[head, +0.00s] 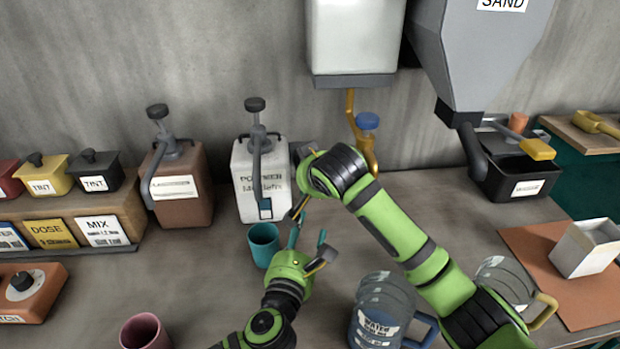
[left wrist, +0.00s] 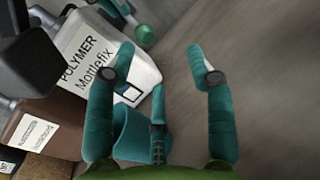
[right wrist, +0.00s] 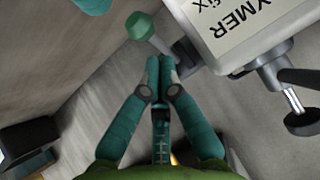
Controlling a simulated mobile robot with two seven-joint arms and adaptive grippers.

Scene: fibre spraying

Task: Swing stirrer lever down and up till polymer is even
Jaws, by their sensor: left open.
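The white polymer container (head: 262,180) stands on the bench with a black-knobbed pump on top; it also shows in the left wrist view (left wrist: 108,60) and right wrist view (right wrist: 240,35). Its stirrer lever, with a green knob (right wrist: 140,25), sticks out of its side; the knob also shows in the left wrist view (left wrist: 143,33). My right gripper (right wrist: 160,62) is shut with nothing visible between its fingers, tips close beside the lever; I cannot tell whether they touch. My left gripper (head: 308,236) is open and empty, near a teal cup (head: 263,244) before the container.
A brown pump container (head: 177,185) stands left of the polymer. A yellow tap (head: 363,140) hangs behind my right arm. Clear jugs (head: 382,305) stand at front right, a pink cup (head: 145,332) at front left. Bare bench lies left of my left arm.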

